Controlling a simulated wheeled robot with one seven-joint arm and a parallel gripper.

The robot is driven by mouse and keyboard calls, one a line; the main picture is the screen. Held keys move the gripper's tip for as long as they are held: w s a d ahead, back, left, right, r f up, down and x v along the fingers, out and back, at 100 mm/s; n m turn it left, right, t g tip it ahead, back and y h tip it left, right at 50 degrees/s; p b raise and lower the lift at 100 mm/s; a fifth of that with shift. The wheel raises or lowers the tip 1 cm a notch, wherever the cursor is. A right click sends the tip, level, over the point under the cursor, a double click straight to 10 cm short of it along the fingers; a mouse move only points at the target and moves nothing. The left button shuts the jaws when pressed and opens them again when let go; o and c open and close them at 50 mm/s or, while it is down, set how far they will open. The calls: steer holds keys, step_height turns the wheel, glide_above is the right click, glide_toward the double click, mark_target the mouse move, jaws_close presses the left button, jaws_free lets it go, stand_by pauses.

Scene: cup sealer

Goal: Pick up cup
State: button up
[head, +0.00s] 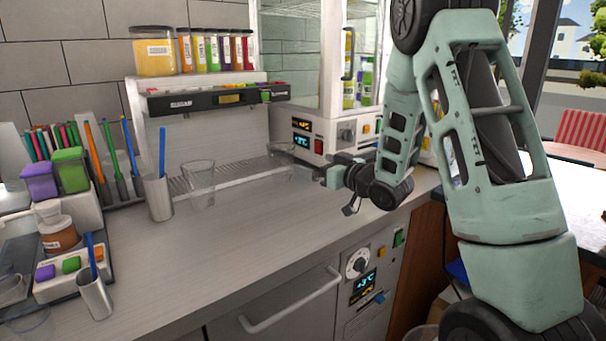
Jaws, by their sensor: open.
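A clear, empty cup (200,186) stands upright on the grey counter, in front of the slatted shelf. A second clear cup (281,160) stands farther back and to the right, close to the left of my gripper. My gripper (324,177) reaches in from the right, low over the counter, pointing left. It is open and holds nothing that I can see. The fingers are small and partly hidden by the wrist.
A metal cup with a blue straw (159,200) stands left of the clear cup. Another metal cup (95,297) and a container rack (70,283) are at the front left. The dispenser (205,125) and glass-sided machine (318,138) stand behind. The counter's front middle is clear.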

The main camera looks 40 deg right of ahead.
mark_target(289, 151)
steer(key=w+p, duration=0.1)
steer(key=w, duration=0.3)
steer(key=w+p, duration=0.1)
steer(key=w, duration=0.3)
steer(key=w+p, duration=0.1)
steer(key=w, duration=0.3)
steer(key=shift+a, duration=0.3)
steer(key=w+p, duration=0.2)
steer(key=w, duration=0.3)
steer(key=shift+a+f, duration=0.1)
steer(key=shift+a, duration=0.05)
steer(key=c, duration=1)
